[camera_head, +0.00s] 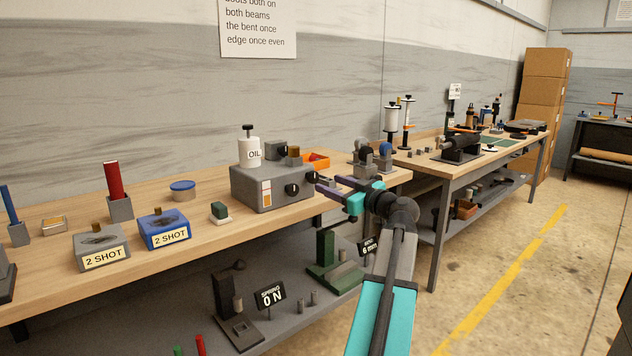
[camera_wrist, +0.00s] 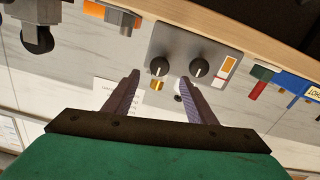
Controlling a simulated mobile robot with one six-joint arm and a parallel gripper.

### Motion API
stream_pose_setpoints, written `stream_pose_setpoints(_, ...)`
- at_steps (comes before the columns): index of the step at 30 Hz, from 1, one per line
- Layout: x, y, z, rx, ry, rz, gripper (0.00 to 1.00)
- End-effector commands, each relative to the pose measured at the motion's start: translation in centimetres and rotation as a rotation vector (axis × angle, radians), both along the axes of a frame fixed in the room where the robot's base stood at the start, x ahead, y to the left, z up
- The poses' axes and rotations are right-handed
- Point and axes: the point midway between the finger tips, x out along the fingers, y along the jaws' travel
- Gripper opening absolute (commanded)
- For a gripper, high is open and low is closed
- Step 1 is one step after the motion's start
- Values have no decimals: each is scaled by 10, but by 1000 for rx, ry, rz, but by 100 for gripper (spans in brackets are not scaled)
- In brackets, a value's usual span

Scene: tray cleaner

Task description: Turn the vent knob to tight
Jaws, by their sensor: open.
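A grey box (camera_head: 268,193) with two black knobs stands on the wooden bench. In the head view the left knob (camera_head: 291,190) is clear and the right knob (camera_head: 313,177) is close to my gripper's tips. I cannot read which one is the vent knob. My gripper (camera_head: 319,184) is open and empty, pointing at the box front. In the wrist view, the box (camera_wrist: 180,45) appears turned over; one knob (camera_wrist: 159,67) lies between the lines of my two fingers (camera_wrist: 159,76), and the other knob (camera_wrist: 199,68) is beyond the right finger. Contact cannot be told. Both knobs have pale pointer marks.
A small green-and-white block (camera_head: 220,213) and a blue "2 SHOT" block (camera_head: 164,229) sit to the left. A lower shelf (camera_head: 205,291) holds fixtures.

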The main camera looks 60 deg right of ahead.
Motion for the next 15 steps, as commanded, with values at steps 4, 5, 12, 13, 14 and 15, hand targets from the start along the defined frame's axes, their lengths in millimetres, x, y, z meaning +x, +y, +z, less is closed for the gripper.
stream_pose_setpoints(4,22,-8,0,1,-1,2,51)
stream_pose_setpoints(5,26,-10,0,1,-1,2,51)
stream_pose_setpoints(12,55,-20,0,0,0,0,51)
stream_pose_setpoints(13,58,-21,0,0,0,0,51)
stream_pose_setpoints(14,61,-21,0,0,0,0,51)
stream_pose_setpoints(15,64,-22,0,0,0,0,51)
